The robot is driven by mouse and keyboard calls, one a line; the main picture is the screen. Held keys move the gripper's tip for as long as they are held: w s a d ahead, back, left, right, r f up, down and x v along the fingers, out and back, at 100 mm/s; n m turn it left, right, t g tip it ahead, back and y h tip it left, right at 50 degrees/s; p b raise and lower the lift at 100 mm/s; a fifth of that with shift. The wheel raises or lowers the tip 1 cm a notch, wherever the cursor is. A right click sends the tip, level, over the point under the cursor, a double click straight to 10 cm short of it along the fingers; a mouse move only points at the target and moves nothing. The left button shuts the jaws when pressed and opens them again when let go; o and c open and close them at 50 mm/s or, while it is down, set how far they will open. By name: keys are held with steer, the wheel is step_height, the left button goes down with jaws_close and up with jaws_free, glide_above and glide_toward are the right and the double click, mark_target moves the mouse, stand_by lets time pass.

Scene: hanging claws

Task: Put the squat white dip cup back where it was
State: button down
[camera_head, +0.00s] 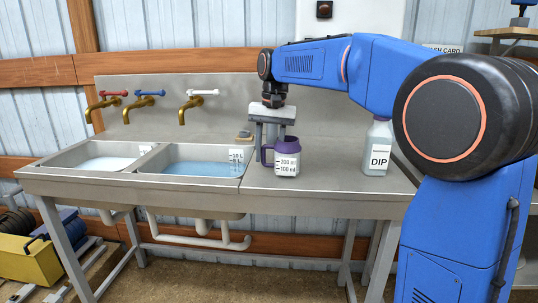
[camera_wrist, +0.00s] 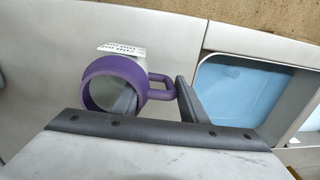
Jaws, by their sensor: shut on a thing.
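A squat cup (camera_head: 286,163) with a pale body, purple rim and purple handle carries a label with 200 ml and 100 ml marks. It is upright at the counter just right of the basins; I cannot tell whether its base touches the counter. My gripper (camera_head: 270,138) is shut on it from above. In the wrist view the cup (camera_wrist: 95,72) opens toward the camera. One finger of my gripper (camera_wrist: 158,103) appears inside the cup and the other lies beyond the handle, which points toward the water basin.
Two basins with water (camera_head: 195,168) lie left of the cup, with brass taps (camera_head: 190,104) behind. A DIP bottle (camera_head: 377,150) stands right. The counter (camera_head: 325,175) between cup and bottle is clear. A dark mug-like item (camera_head: 324,9) is high on the wall panel.

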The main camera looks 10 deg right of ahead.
steer(key=shift+f, duration=0.2)
steer(key=c, duration=1.1)
jaws_free()
steer(key=r, duration=0.8)
steer(key=d+r, duration=0.1)
steer(key=r, duration=0.3)
steer(key=shift+s, duration=0.15)
steer(key=s+d+f+n+t, duration=0.1)
steer(key=s+d+f, duration=0.2)
steer(key=s+f, duration=0.7)
steer(key=s+d+f+n+t, duration=0.1)
steer(key=s+d+f, duration=0.3)
steer(key=s+f, duration=0.6)
steer(key=s+d+f+n+t+h, duration=0.1)
steer(key=s+d+f, duration=0.3)
steer(key=s+f, duration=0.6)
steer(key=shift+s+d+n+t, duration=0.1)
steer(key=shift+s+n+t, duration=0.2)
steer(key=shift+s, duration=0.95)
steer(key=shift+s+d+n+t, duration=0.1)
steer(key=shift+s+t, duration=0.3)
steer(key=shift+s, duration=0.8)
